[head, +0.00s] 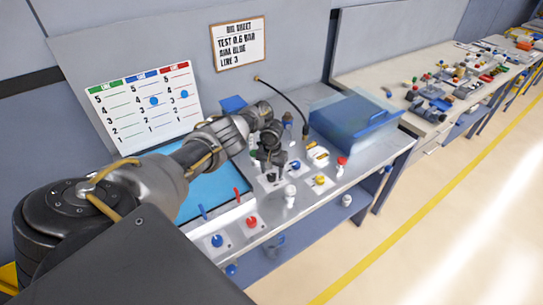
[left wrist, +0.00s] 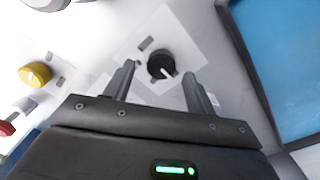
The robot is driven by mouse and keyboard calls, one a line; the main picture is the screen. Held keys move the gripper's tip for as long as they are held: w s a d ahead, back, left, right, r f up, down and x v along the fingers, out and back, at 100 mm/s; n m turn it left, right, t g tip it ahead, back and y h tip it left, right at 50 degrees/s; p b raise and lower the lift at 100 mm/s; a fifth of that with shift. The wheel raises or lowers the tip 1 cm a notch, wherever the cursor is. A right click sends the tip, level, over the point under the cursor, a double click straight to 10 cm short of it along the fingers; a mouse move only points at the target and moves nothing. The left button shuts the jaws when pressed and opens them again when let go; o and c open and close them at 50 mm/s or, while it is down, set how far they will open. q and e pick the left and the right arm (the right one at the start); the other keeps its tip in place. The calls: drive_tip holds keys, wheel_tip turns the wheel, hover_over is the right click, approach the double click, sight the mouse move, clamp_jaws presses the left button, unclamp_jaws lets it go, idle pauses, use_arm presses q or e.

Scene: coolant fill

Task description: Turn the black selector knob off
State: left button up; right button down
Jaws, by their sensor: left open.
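The black selector knob (left wrist: 161,66) sits on a pale plate in the left wrist view. Its white pointer line aims toward the lower right of that picture. Two small dark label marks lie beside it on the plate. In the head view the knob (head: 271,178) is a small dark shape, partly hidden by my gripper. My left gripper (head: 268,166) is open above the bench at the knob. In the left wrist view its fingers (left wrist: 159,70) stand apart on either side of the knob, and I cannot tell whether they touch it. My right gripper is not in view.
A yellow knob (head: 320,180), a red-topped part (head: 341,162) and white bottles stand close to the right. A blue tray (head: 208,187) lies left. Red (head: 251,222) and blue (head: 217,240) buttons are at the front edge. A blue-lidded box (head: 352,118) stands behind.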

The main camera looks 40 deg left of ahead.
sight(271, 175)
use_arm(q)
wheel_tip(271, 175, up, 6)
drive_tip(key=shift+a+p, duration=0.15)
drive_tip(key=shift+p, duration=0.15)
drive_tip(key=shift+s+r, duration=0.1)
drive_tip(key=shift+r, duration=1.25)
